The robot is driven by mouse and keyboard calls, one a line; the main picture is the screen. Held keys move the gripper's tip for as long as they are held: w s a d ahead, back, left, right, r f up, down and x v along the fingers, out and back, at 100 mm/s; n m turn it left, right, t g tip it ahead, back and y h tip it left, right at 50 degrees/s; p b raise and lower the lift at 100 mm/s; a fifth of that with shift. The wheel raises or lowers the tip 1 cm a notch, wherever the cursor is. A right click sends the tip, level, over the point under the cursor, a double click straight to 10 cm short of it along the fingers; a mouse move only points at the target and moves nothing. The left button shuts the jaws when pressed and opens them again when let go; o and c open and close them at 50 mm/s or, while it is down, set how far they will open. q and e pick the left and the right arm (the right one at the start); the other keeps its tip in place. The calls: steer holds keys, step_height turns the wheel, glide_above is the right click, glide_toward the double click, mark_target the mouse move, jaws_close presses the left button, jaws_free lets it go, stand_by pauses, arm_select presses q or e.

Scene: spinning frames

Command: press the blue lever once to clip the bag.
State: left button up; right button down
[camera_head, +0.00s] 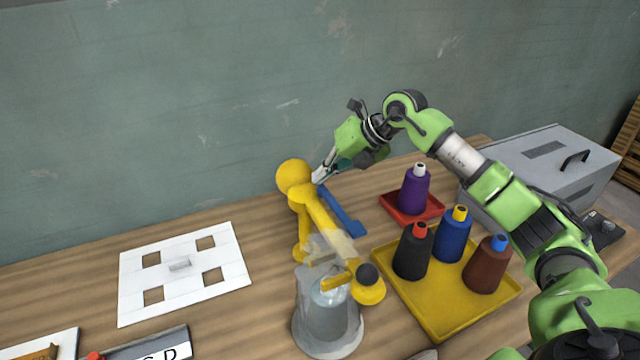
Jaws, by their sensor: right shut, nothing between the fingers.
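A yellow machine (318,215) with a round yellow head stands on the table in the middle of the view. The blue lever (345,214) runs along its right side, down toward the table. A pale translucent bag (330,248) hangs at the machine's lower arm, above a clear container (328,312). My right gripper (321,180) is shut and empty, its fingertips right beside the yellow head and the upper end of the lever. Whether it touches either one I cannot tell. My left gripper is not in view.
A yellow tray (440,322) with several dark bottles and a red tray (432,213) with a purple bottle (415,189) stand to the right, below my right arm. A grey metal box (570,160) is behind. A white board with square holes (215,283) lies left.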

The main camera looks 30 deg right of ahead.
steer(key=shift+s+a+f+g, duration=0.1)
steer(key=shift+s+f+g, duration=0.1)
steer(key=shift+f, duration=0.35)
steer(key=shift+s+a+f+g, duration=0.1)
steer(key=shift+s+f+g, duration=0.1)
steer(key=shift+f, duration=0.3)
steer(key=shift+r, duration=0.1)
steer(key=shift+w+d+r+p, duration=0.15)
steer(key=shift+w+r+p, duration=0.1)
steer(key=shift+r+p, duration=0.6)
steer(key=shift+s+d+r, duration=0.1)
steer(key=shift+s+r, duration=0.3)
steer(key=shift+r, duration=0.3)
steer(key=r+p, duration=0.2)
steer(key=w+r+p, duration=0.1)
steer(key=r, duration=0.1)
steer(key=shift+w+r+p, duration=0.15)
steer(key=shift+r+p, duration=0.1)
steer(key=shift+p, duration=0.15)
